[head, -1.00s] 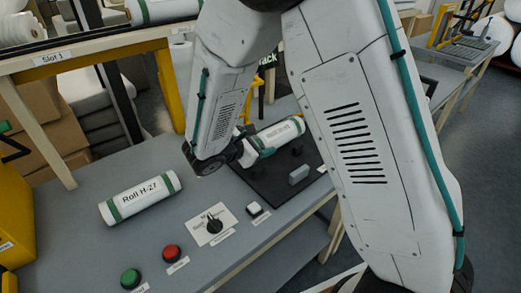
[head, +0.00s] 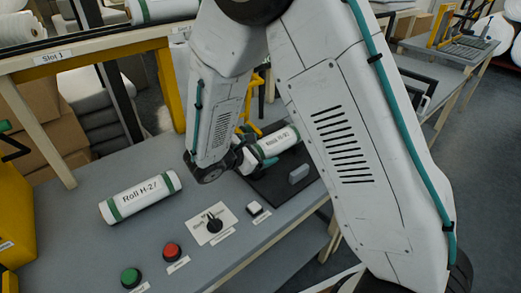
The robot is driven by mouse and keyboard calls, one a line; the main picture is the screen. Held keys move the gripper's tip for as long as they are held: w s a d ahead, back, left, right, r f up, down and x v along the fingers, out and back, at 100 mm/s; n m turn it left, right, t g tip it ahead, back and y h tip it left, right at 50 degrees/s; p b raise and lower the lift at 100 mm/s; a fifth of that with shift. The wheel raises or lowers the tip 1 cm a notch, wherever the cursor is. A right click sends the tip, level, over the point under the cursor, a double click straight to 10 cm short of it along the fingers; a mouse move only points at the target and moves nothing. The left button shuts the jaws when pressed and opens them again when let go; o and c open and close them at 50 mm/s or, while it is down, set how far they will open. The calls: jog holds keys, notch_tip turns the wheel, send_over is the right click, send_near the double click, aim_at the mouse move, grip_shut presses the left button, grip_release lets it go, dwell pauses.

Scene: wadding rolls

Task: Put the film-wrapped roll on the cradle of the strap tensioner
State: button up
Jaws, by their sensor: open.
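A white roll with green bands (head: 282,140), its label only partly legible, lies over the black base plate (head: 262,190) on the bench. The dark supports below it are now mostly hidden, so I cannot tell exactly how it sits on the cradle. My gripper (head: 257,154) is open at the roll's left end, its fingers close to or around it; contact is unclear. A second white roll, marked "Roll H-27" (head: 140,197), lies on the bench at left. I cannot tell from the picture which roll is film-wrapped.
A grey block (head: 299,173) stands on the black plate. A green button (head: 131,278), a red button (head: 172,252), a black knob (head: 214,224) and a white button (head: 254,208) line the front edge. A "Slot 1" shelf (head: 100,57) holds rolls behind.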

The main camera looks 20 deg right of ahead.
jog(key=v, duration=1.2)
jog(key=s+d+r+m+g+y, duration=0.55)
jog(key=s+d+r+m, duration=0.45)
jog(key=s+d, duration=0.25)
jog(key=s+r+m+y, duration=0.2)
jog(key=s+m+y, duration=0.1)
jog(key=s, duration=0.3)
jog(key=s+r+m+t+y, duration=0.1)
jog(key=s+r+m+y, duration=0.2)
jog(key=s+m, duration=0.3)
jog(key=shift+s+d+y, duration=0.4)
jog(key=shift+d+y, duration=0.05)
jog(key=shift+y, duration=0.1)
